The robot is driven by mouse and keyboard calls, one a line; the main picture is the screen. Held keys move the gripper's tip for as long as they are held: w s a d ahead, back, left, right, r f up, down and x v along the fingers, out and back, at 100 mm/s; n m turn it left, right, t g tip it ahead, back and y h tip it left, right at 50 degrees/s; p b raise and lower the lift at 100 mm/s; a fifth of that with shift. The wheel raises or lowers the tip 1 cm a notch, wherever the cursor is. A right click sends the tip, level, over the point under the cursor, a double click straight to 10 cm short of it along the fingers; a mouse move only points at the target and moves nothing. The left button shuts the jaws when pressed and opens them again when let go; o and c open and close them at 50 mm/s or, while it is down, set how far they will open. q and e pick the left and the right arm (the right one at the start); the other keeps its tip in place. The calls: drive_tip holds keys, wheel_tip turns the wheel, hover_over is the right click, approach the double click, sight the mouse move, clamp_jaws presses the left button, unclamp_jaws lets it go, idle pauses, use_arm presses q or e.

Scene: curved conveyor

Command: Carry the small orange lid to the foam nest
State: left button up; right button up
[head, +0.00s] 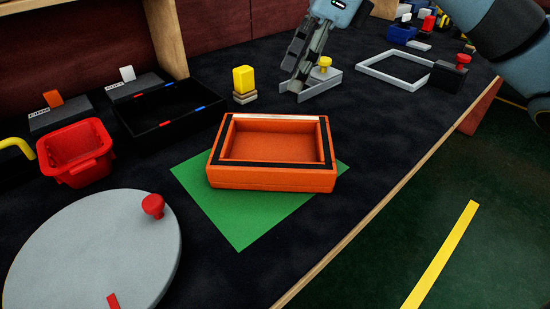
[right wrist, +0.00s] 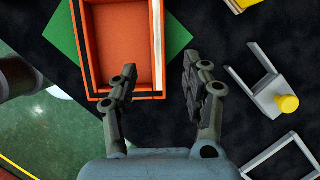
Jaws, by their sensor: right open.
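An open orange box (head: 270,178) with a black band around its rim sits on a green mat (head: 235,230) in the head view. The right wrist view shows part of this box (right wrist: 90,50) at the top. A small orange piece (head: 53,99) stands upright on a dark labelled block at the far left; I cannot tell whether it is the lid. I cannot single out the foam nest. My right gripper (head: 296,72) is near a grey bracket with a yellow knob (head: 325,63). In the right wrist view the gripper (right wrist: 160,72) is open and empty. My left gripper is out of view.
A black tray (head: 135,125), a red bin (head: 80,165) and a grey disc (head: 80,250) with a red knob are at left. A yellow block (head: 243,79) stands behind the box. A grey frame (head: 372,75) lies at right. The table front right is clear.

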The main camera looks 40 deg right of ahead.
sight(276, 117)
drive_tip(key=x, duration=0.3)
drive_tip(key=shift+f+b, duration=0.2)
drive_tip(key=shift+b, duration=0.1)
drive_tip(key=b+x, duration=0.1)
drive_tip(key=x, duration=0.3)
drive_tip(key=shift+a+f, duration=0.25)
drive_tip(key=shift+f, duration=0.3)
drive_tip(key=c, duration=1)
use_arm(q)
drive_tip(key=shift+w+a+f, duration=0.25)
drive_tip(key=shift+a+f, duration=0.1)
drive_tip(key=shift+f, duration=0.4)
